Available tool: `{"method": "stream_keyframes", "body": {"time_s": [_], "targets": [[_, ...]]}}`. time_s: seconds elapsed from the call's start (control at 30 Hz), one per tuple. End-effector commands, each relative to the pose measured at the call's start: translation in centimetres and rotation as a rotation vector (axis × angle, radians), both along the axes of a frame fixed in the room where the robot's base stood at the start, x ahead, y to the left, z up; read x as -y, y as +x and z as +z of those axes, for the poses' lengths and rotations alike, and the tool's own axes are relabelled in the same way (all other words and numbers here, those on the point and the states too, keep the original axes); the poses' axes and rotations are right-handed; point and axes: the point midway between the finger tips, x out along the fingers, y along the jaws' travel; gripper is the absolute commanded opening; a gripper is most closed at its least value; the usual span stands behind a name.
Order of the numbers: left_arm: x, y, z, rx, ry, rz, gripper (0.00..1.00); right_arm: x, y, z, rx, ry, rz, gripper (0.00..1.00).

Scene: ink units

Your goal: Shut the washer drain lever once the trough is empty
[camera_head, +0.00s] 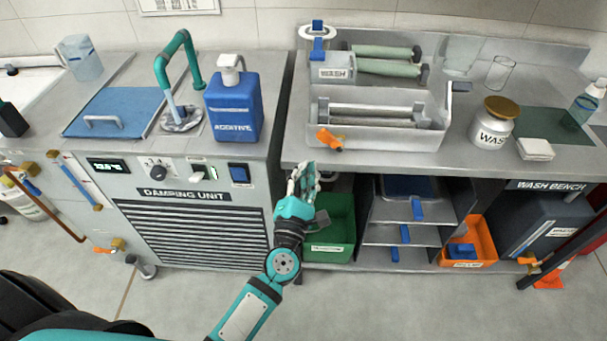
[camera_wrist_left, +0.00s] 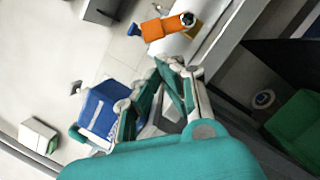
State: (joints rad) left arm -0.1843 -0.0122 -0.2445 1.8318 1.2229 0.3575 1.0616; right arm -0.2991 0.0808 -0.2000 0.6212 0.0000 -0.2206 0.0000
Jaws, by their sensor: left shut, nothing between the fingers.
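The washer trough (camera_head: 440,125) is a pale grey box on the bench top with metal rollers lying in it. Whether liquid stands in it cannot be told. The orange drain lever (camera_head: 328,139) sticks out at its front left corner. It also shows in the left wrist view (camera_wrist_left: 165,28), beyond the fingers. My left gripper (camera_head: 302,180) is shut and empty at the bench's front edge, below and left of the lever and apart from it. Its fingers also show in the left wrist view (camera_wrist_left: 165,85). My right gripper is out of view.
A green bin (camera_head: 330,228) stands under the bench, beside my left gripper. The damping unit (camera_head: 190,205) with a blue additive bottle (camera_head: 233,110) is on the left. A WASH jar (camera_head: 493,122) stands right of the trough.

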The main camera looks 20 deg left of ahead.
Motion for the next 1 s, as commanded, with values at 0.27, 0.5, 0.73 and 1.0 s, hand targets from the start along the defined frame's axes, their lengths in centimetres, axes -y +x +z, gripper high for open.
{"method": "stream_keyframes", "body": {"time_s": [0.27, 0.5, 0.73, 1.0], "targets": [[-0.5, 4.5, 1.0, 0.001, 0.001, 0.000, 0.00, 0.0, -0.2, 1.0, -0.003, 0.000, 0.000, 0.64], [-0.6, 5.7, 1.0, -0.001, 0.001, -0.001, 0.00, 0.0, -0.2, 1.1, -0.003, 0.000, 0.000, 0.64], [-0.6, 5.7, 1.0, -0.001, 0.001, -0.001, 0.00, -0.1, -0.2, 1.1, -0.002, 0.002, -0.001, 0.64], [-0.6, 5.7, 1.5, -0.010, 0.029, -0.001, 0.00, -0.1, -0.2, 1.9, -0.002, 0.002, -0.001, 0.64]]}}
